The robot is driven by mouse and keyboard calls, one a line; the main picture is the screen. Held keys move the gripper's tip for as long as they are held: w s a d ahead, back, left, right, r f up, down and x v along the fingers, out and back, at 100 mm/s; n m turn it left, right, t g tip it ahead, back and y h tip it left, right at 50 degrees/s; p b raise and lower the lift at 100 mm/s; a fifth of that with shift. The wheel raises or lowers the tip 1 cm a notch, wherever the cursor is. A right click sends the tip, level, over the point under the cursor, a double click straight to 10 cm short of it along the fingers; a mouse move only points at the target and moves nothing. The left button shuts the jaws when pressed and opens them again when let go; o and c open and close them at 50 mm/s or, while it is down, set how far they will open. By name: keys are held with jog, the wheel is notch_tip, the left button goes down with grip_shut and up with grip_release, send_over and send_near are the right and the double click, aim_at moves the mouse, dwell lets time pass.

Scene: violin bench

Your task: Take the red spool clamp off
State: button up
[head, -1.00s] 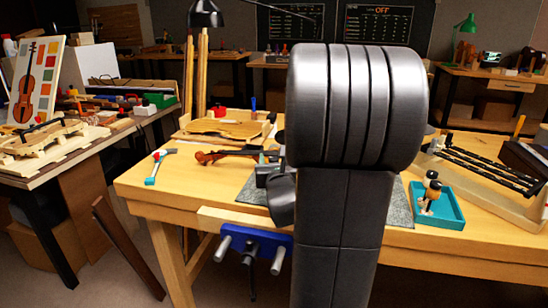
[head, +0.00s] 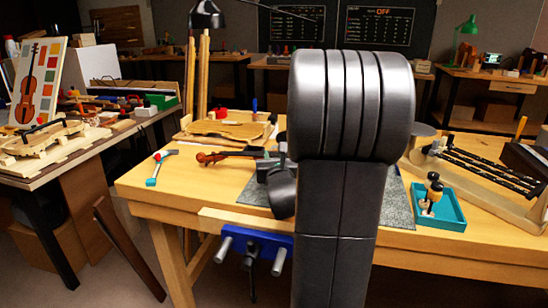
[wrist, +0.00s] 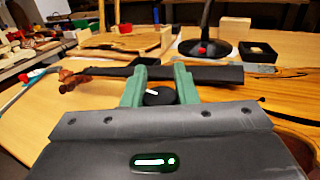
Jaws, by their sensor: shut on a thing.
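My gripper (wrist: 160,88) has two green fingers, shut on a dark round knob (wrist: 158,97) with a white mark on top. I cannot see red on the knob, and its lower part is hidden by my gripper body. A violin (head: 228,156) lies on the bench with its scroll to the left; its dark neck (wrist: 100,73) runs just behind the fingers in the wrist view. Small clamps with dark tops (head: 432,190) stand in a teal tray (head: 458,220).
A teal-and-red tool (head: 157,168) lies at the bench's left. A pale violin plate (head: 225,130) and a lamp base (wrist: 207,47) with a red button stand behind. A long wooden fixture (head: 490,185) is at the right. A blue vise (head: 254,243) hangs in front.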

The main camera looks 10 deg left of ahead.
jog(key=shift+r+n+g+y+p, duration=0.1)
jog(key=shift+n+g+y+p, duration=0.2)
jog(key=shift+n+y+p, duration=0.25)
jog(key=n+g+y+p, duration=0.1)
jog(key=y, duration=0.1)
jog(key=n+g+y+p, duration=0.1)
jog(key=shift+s+a+n+y+p, duration=0.1)
jog(key=shift+a+n+y+p, duration=0.15)
jog(key=shift+y+p, duration=0.1)
jog(key=shift+s+a+n+g+y+p, duration=0.15)
jog(key=shift+n+g+y+p, duration=0.4)
jog(key=shift+n+g+y, duration=0.45)
jog(key=shift+s+a+n+g+y+p, duration=0.1)
jog(key=shift+n+g+y+p, duration=0.55)
jog(key=shift+g, duration=0.55)
jog(key=shift+s+a+n+g+y+p, duration=0.15)
jog(key=shift+n+g+y+p, duration=0.25)
jog(key=shift+n+g+y, duration=0.65)
jog(key=shift+d, duration=0.1)
jog(key=o, duration=1)
jog(key=v, duration=1.3)
jog(key=shift+s+d+p, duration=0.15)
jog(key=shift+d+p, duration=0.2)
jog(key=shift+d, duration=0.05)
